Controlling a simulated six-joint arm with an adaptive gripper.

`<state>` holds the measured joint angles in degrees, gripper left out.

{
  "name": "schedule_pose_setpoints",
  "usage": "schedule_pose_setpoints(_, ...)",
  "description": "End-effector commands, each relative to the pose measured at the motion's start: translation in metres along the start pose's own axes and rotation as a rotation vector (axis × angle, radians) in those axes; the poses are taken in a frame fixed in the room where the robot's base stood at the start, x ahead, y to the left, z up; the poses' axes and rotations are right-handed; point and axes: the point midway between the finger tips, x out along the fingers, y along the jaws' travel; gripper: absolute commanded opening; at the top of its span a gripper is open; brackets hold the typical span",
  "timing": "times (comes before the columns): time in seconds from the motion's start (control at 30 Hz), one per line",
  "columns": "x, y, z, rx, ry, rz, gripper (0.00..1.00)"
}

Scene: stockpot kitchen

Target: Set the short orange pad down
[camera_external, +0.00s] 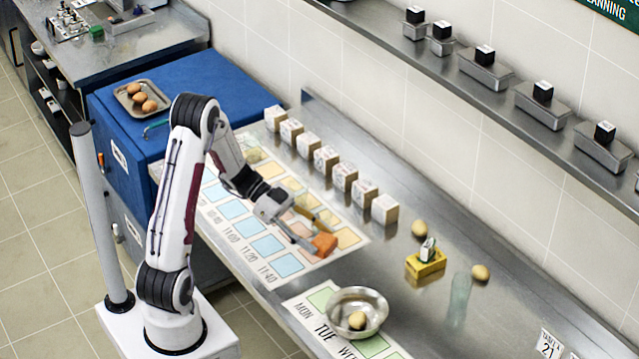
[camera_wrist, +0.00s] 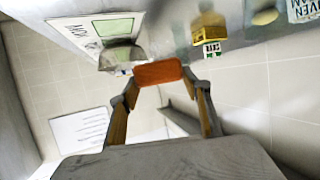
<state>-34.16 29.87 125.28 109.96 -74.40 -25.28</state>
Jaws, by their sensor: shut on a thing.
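The short orange pad (camera_external: 324,243) is held at the tip of my gripper (camera_external: 313,247), over the right end of the chart with coloured squares on the steel counter. In the wrist view the orange pad (camera_wrist: 159,72) sits between the two fingers of my gripper (camera_wrist: 160,84), which are shut on it. I cannot tell from these views whether the pad touches the chart or hangs just above it.
A steel bowl (camera_external: 356,313) with a potato-like item stands on the weekday sheet (camera_external: 304,308). A yellow block (camera_external: 425,264) with a small holder, a clear bottle (camera_external: 460,298) and round items are to the right. Several cartons (camera_external: 326,160) line the chart's back edge.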

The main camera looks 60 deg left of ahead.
Motion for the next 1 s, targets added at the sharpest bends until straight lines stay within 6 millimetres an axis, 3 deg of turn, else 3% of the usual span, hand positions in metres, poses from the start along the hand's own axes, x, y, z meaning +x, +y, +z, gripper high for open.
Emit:
schedule_pose_setpoints(0.4,0.017,0.000,0.040,-0.002,0.000,0.001,0.27)
schedule_pose_setpoints(1.0,0.020,0.000,0.049,-0.001,0.000,0.001,0.27)
